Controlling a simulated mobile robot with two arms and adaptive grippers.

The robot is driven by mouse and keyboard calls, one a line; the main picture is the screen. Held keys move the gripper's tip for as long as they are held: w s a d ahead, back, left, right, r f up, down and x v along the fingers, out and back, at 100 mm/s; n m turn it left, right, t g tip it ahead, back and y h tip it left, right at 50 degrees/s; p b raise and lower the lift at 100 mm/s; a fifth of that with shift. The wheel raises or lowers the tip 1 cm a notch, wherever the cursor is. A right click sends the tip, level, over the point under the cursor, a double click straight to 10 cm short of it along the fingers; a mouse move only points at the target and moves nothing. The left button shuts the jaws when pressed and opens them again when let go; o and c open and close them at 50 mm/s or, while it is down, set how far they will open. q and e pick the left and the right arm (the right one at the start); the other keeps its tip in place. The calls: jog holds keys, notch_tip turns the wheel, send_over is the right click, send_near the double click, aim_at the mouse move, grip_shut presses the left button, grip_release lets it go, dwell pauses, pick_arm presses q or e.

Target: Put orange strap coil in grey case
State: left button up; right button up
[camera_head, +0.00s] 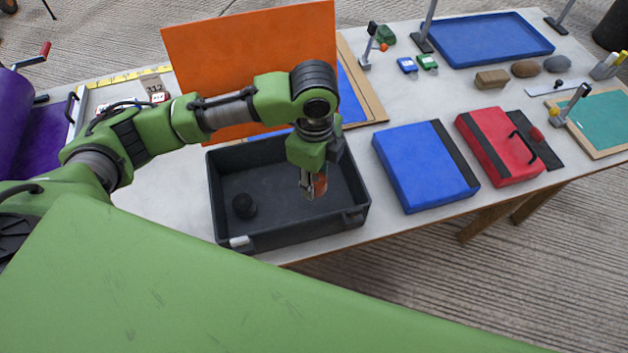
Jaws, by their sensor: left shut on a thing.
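The grey case (230,166) is a dark, open-topped bin near the front edge of the table, left of the middle. My left gripper (312,190) points down over the right part of the case. It is shut on the orange strap coil (320,184), which shows as a small orange patch beside the fingers. The fingers and wrist hide most of the coil. I cannot tell whether the coil touches the case floor. My right gripper is not in view.
A round black object (244,205) lies in the case at the left. An orange panel (240,60) stands behind it. A blue case (420,165) and a red case (495,145) lie to the right. A blue tray (490,40) is at the back.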

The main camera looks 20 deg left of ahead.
aim_at(315, 177)
pick_arm(q)
jog(key=w+f, duration=0.2)
jog(key=shift+w+a+f, duration=0.1)
jog(key=shift+a+f, duration=0.2)
jog(key=shift+a, duration=0.05)
jog(key=shift+w+a+f+p, duration=0.1)
jog(key=shift+f+p, duration=0.1)
jog(key=shift+f, duration=0.7)
jog(key=shift+w+f+p, duration=0.1)
jog(key=shift+f+p, duration=0.05)
jog(key=shift+f, duration=0.75)
jog(key=shift+f, duration=0.1)
jog(key=o, duration=1.1)
jog(key=shift+o, duration=0.2)
notch_tip(315, 177, up, 12)
jog(key=shift+b, duration=0.4)
jog(key=shift+s, duration=0.1)
